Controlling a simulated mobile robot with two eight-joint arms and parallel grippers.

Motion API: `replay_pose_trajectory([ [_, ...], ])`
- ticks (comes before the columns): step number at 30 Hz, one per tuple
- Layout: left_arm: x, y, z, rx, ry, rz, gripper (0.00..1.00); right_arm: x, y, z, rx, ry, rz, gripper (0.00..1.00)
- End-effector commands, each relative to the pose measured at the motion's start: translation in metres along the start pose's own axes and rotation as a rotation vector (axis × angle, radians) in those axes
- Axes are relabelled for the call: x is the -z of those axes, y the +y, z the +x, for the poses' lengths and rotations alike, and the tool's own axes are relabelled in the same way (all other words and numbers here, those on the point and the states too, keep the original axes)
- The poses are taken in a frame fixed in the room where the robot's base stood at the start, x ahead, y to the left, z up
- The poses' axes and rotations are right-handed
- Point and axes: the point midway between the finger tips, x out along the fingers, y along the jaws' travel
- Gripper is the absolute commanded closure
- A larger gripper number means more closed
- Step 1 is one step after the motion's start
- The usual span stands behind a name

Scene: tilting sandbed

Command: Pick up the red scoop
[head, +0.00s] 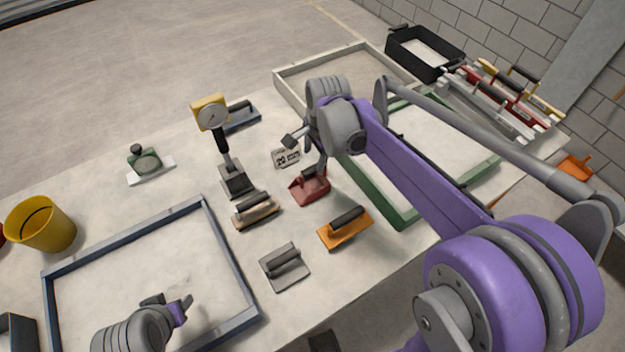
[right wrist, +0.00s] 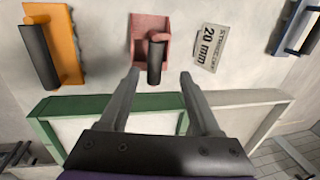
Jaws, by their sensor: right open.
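The red scoop (head: 309,188) lies on the table in the middle of the head view, partly covered by my right gripper. In the right wrist view the scoop (right wrist: 146,27) is at the top centre, its dark handle (right wrist: 156,62) pointing toward my gripper. My right gripper (head: 306,155) is open and empty above the scoop. In the right wrist view its fingertips (right wrist: 160,75) stand apart, one to each side of the handle's near end; whether they are level with it I cannot tell. My left gripper (head: 168,305) is over the blue-grey frame at lower left; its jaw state is unclear.
An orange float (head: 345,236), a grey float (head: 285,268) and a wooden float (head: 256,214) lie near the scoop. A 20 mm card (head: 286,157) lies behind it. A gauge on a stand (head: 211,114) rises to the left. A green frame (head: 402,219) is at right.

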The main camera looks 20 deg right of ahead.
Motion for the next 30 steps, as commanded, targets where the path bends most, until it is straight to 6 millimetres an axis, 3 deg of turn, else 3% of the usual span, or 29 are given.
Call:
replay_pose_trajectory([
  [7, -0.001, 0.0, 0.001, 0.0, 0.0, 0.0, 0.5, -0.001, 0.002, 0.021, 0.001, 0.0, -0.002, 0.36],
  [15, -0.002, 0.0, 0.002, 0.0, -0.001, 0.0, 0.5, -0.002, 0.007, 0.058, 0.001, 0.001, -0.002, 0.36],
  [24, -0.002, 0.0, 0.002, 0.0, -0.001, 0.0, 0.5, -0.002, 0.007, 0.063, 0.001, 0.001, -0.002, 0.36],
  [30, -0.002, 0.0, 0.002, 0.0, -0.001, 0.0, 0.5, -0.002, 0.007, 0.063, 0.001, 0.001, -0.002, 0.72],
])
